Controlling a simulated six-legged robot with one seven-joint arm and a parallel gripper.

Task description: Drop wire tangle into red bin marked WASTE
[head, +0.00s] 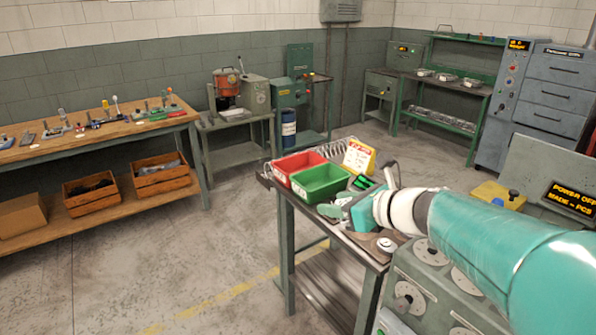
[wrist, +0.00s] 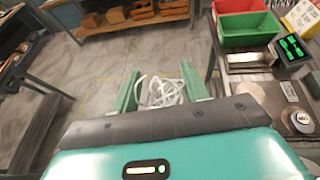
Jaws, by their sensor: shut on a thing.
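The wire tangle (wrist: 163,92) is a loose bundle of pale wire between the two green fingers of my gripper (wrist: 160,88) in the wrist view. My gripper is shut on it and holds it out over the floor side of the bench. In the head view my gripper (head: 332,211) is beside the near end of the green bin, and the tangle cannot be made out. The red bin (head: 282,178) stands at the far left of the small bench, behind the green bin; its marking is too small to read. The red bin's edge also shows in the wrist view (wrist: 222,6), at the top right.
The green bin (head: 322,189) stands between my gripper and the red bin. A yellow sign (head: 358,157) and wire coils (head: 342,146) are behind. Floor left of the bench is clear.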

